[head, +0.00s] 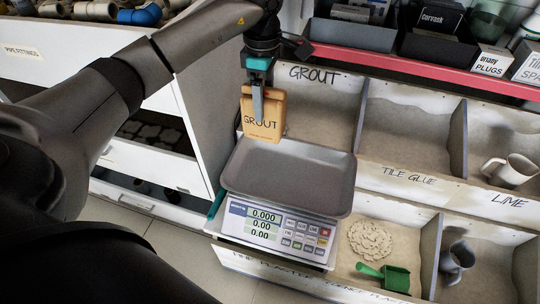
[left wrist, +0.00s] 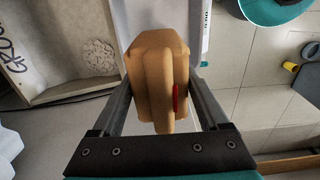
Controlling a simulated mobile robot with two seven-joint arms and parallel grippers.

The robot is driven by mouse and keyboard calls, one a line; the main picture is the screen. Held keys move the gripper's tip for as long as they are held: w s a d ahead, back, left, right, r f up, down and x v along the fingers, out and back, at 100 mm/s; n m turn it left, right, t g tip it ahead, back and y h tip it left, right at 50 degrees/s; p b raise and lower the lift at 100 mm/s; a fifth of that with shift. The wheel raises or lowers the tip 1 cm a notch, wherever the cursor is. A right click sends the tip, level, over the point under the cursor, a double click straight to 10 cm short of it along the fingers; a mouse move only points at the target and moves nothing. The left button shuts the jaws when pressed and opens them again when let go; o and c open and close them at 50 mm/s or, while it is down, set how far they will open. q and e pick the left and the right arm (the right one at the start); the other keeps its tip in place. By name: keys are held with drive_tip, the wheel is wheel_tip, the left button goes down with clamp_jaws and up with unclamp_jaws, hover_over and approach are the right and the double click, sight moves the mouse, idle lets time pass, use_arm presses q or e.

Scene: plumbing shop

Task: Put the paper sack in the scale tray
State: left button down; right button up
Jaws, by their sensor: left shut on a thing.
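The paper sack (head: 263,118), tan and marked GROUT, hangs upright in my left gripper (head: 258,98), whose fingers are shut on its upper part. In the left wrist view the sack (left wrist: 156,75) sits between the two fingers of the left gripper (left wrist: 160,105). The grey scale tray (head: 290,175) is empty on the scale (head: 278,228), which reads zero. The sack is above the back left edge of the tray; whether it touches the tray I cannot tell. My right gripper is not in view.
Bins labelled GROUT, TILE GLUE (head: 405,178) and LIME surround the scale. A green scoop (head: 388,277) lies in the bin in front right. A red-edged shelf (head: 400,70) with boxes runs behind. A white drawer cabinet (head: 185,120) is at left.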

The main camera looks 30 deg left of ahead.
use_arm(q)
wheel_tip(320, 180, down, 16)
drive_tip(key=b, duration=0.6)
drive_tip(key=shift+f, duration=0.2)
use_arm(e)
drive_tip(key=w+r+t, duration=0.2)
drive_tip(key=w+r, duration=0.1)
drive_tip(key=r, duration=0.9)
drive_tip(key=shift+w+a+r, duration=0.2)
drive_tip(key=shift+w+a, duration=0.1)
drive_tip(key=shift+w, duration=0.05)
use_arm(q)
drive_tip(key=shift+f, duration=0.1)
unclamp_jaws()
drive_tip(key=shift+f, duration=0.1)
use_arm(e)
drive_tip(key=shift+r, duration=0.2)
